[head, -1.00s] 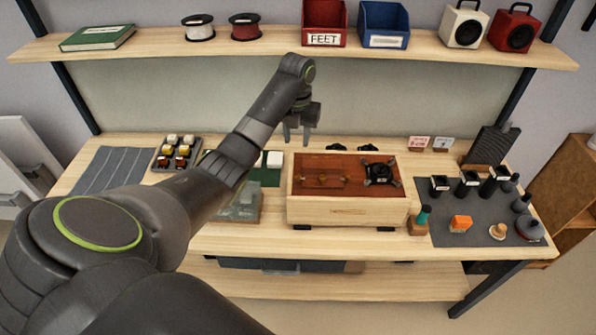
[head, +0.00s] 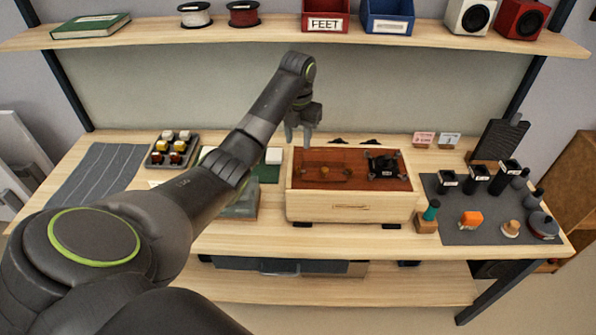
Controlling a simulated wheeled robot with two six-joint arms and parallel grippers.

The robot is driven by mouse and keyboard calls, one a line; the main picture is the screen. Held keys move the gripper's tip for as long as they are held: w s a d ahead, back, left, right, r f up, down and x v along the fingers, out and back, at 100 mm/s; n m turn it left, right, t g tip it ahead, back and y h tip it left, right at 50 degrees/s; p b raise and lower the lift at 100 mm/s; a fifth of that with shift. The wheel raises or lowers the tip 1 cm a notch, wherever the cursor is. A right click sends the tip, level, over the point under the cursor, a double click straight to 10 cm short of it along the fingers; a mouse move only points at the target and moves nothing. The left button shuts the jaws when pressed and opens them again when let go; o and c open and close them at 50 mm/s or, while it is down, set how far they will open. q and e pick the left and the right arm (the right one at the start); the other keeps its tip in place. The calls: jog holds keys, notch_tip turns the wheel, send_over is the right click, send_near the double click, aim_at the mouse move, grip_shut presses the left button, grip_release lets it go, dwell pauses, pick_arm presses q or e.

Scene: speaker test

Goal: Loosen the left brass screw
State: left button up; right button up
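A wooden speaker box (head: 352,206) lies on the bench with its red-brown panel facing up. Small brass parts (head: 324,172) show on the left of that panel; I cannot make out the single screws at this size. A black round part with several arms (head: 383,165) sits on the panel's right. My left gripper (head: 298,134) hangs above the box's back left corner, fingers pointing down and apart, with nothing seen between them. It is clear of the brass parts. My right gripper is not in view.
A tray of small knobs (head: 172,150) and a striped cloth (head: 97,175) lie at left. A shelf (head: 270,35) runs above with bins and spools.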

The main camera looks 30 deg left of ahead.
pick_arm(q)
jog(key=b, duration=0.4)
send_over(298, 169)
notch_tip(298, 169, down, 4)
jog(key=shift+f, duration=0.25)
jog(key=shift+f+p, duration=0.55)
jog(key=shift+f, duration=2.1)
grip_shut()
